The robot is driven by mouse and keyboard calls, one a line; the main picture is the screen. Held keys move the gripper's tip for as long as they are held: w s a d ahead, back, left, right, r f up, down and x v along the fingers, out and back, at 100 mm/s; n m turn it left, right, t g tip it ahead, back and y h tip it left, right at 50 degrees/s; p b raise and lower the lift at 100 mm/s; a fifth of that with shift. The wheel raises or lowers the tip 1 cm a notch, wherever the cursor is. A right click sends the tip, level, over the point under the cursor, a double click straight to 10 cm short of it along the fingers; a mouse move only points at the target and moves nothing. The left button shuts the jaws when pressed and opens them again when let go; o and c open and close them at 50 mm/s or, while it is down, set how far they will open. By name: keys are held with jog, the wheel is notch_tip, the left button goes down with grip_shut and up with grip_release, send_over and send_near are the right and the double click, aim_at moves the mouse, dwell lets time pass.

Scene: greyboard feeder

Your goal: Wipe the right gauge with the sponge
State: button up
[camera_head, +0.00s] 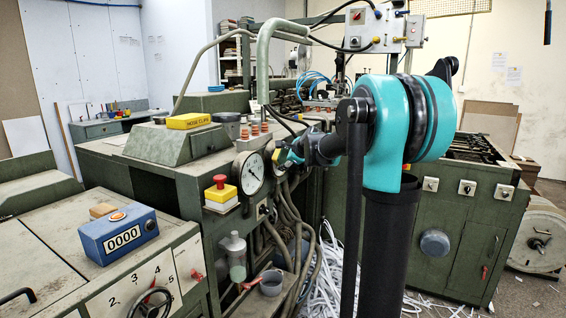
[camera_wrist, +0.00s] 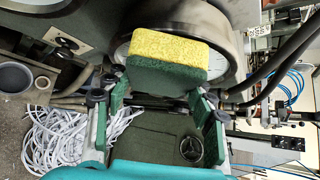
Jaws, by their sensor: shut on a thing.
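My gripper (camera_wrist: 160,90) is shut on a sponge (camera_wrist: 168,52), yellow on one side and green on the other. In the head view my gripper (camera_head: 288,156) is at the right gauge, and a bit of yellow sponge (camera_head: 281,156) shows at its tip. The right gauge (camera_wrist: 222,28) is a round dial in a grey case. The sponge covers much of its face in the wrist view; I cannot tell whether they touch. The left gauge (camera_head: 250,173), with a white face, is to the left of my gripper.
A red and yellow stop button (camera_head: 220,188) sits left of the gauges. Hoses (camera_head: 287,215) hang below them. A grey cup (camera_head: 271,283) stands lower down. Shredded paper (camera_wrist: 68,135) lies on the floor. A dark cable (camera_wrist: 275,70) runs close to the right gauge.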

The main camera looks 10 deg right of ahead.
jog(key=shift+w+d, duration=0.8)
jog(key=shift+w, duration=0.35)
jog(key=shift+w+d, duration=0.8)
jog(key=shift+w, duration=0.35)
jog(key=shift+w+d, duration=0.8)
jog(key=shift+w, duration=0.35)
jog(key=shift+c, duration=0.3)
jog(key=shift+s+a, duration=1)
jog(key=shift+s, duration=0.4)
jog(key=shift+s+a, duration=1.05)
jog(key=shift+s, duration=0.4)
jog(key=shift+s+a, duration=1)
jog(key=shift+s, duration=0.4)
jog(key=s+d, duration=0.3)
jog(key=d, duration=0.2)
jog(key=shift+s, duration=0.25)
jog(key=shift+d, duration=0.1)
jog(key=shift+s+d, duration=0.85)
jog(key=shift+d, duration=0.25)
